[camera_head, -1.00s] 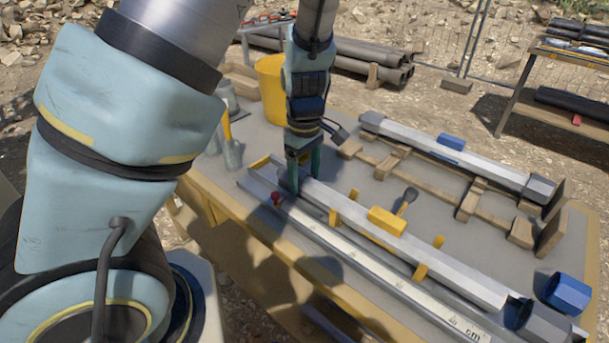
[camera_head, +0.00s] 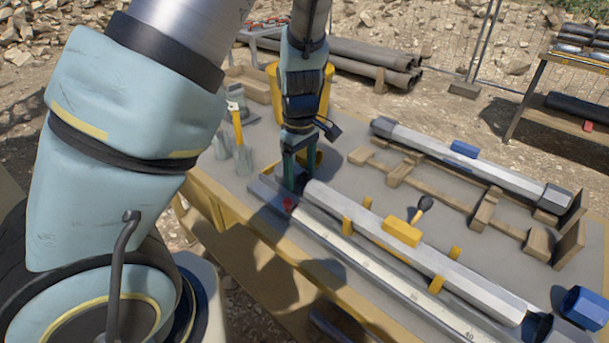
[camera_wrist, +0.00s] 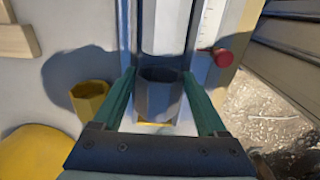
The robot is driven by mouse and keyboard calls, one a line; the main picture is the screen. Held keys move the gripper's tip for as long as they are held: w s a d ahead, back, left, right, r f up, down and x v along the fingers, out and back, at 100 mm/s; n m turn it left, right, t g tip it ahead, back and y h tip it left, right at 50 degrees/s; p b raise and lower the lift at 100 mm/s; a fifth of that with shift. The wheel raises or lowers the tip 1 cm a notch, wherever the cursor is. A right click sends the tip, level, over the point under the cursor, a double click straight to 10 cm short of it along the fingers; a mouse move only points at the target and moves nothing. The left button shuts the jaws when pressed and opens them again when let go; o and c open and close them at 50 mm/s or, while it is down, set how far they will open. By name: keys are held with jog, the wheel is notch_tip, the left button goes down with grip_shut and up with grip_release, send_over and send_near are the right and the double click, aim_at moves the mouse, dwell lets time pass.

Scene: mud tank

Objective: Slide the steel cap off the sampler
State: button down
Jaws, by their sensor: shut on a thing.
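The sampler, a long pale hexagonal tube (camera_head: 430,262), lies along the bench beside a ruler rail. It also shows in the wrist view (camera_wrist: 165,25). The steel cap (camera_wrist: 160,102) is a grey hexagonal cup between my fingers. Its dark open mouth faces the tube's near end, and a short gap appears between them. My gripper (camera_wrist: 160,78) is shut on the cap; in the head view my gripper (camera_head: 296,180) is at the tube's far-left end, where the fingers mostly hide the cap.
A yellow clamp block (camera_head: 402,231) grips the tube. A red knob (camera_head: 288,203) sits on the ruler rail (camera_head: 375,268). A second hexagonal tube (camera_head: 430,145) lies on a wooden cradle behind. A yellow bucket (camera_head: 273,108) stands behind my gripper; a blue hexagonal piece (camera_head: 585,306) is at right.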

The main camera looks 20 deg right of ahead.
jog(key=shift+w+a, duration=0.2)
jog(key=shift+w, duration=0.15)
grip_release()
jog(key=shift+r, duration=0.15)
notch_tip(320, 180, up, 11)
jog(key=shift+f, duration=0.2)
jog(key=shift+a, duration=0.1)
dwell(0.5)
